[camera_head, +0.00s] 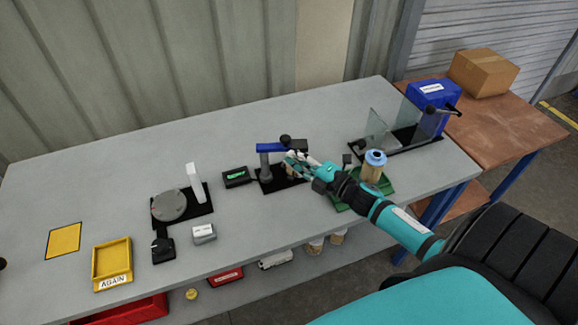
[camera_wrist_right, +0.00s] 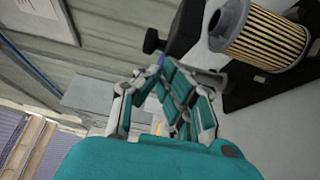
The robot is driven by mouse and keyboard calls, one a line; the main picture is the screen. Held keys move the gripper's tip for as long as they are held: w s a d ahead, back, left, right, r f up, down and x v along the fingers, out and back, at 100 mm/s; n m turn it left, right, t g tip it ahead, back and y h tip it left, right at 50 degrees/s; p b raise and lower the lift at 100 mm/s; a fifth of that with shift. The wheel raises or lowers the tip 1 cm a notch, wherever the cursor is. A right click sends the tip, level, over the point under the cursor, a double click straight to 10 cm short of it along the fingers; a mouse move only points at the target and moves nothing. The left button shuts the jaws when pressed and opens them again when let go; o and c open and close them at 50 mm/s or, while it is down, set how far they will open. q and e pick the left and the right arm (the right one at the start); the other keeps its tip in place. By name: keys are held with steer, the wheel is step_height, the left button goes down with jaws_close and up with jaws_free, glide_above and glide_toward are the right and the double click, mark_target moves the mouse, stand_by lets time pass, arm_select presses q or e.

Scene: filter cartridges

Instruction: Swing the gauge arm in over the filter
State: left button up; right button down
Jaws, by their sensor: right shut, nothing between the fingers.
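The gauge stand has a grey post on a black base (camera_head: 265,182) in the head view. Its blue gauge arm (camera_head: 268,148) runs from the post toward a black knob and block on the right. My right gripper (camera_head: 292,159) is shut and empty beside that end; I cannot tell whether it touches. The pleated beige filter (camera_wrist_right: 265,36) with a grey end ring stands on the black base in the wrist view; my gripper mostly hides it in the head view. The black block (camera_wrist_right: 186,28) and knob (camera_wrist_right: 153,41) are just beyond my fingertips (camera_wrist_right: 160,74). My left gripper is not in view.
A green-lit display box (camera_head: 236,177) is left of the stand. A blue-capped cartridge (camera_head: 374,160) stands on a green tray (camera_head: 387,186) beside my right forearm. A clear-panelled black fixture (camera_head: 400,138) is behind. A round-plate device (camera_head: 170,205) and yellow tray (camera_head: 112,260) are left.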

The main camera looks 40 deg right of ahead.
mark_target(296, 150)
steer(key=shift+w+d+f+n+g+y+b, duration=0.1)
steer(key=shift+w+d+n+g+y+b, duration=0.25)
steer(key=shift+d+n+y+b, duration=0.35)
steer(key=shift+w+d+f+n+g+y+b, duration=0.1)
steer(key=shift+w+d+n+g+y+b, duration=0.25)
steer(key=shift+y, duration=0.55)
steer(key=shift+w+d+r+b, duration=0.15)
steer(key=shift+b, duration=0.15)
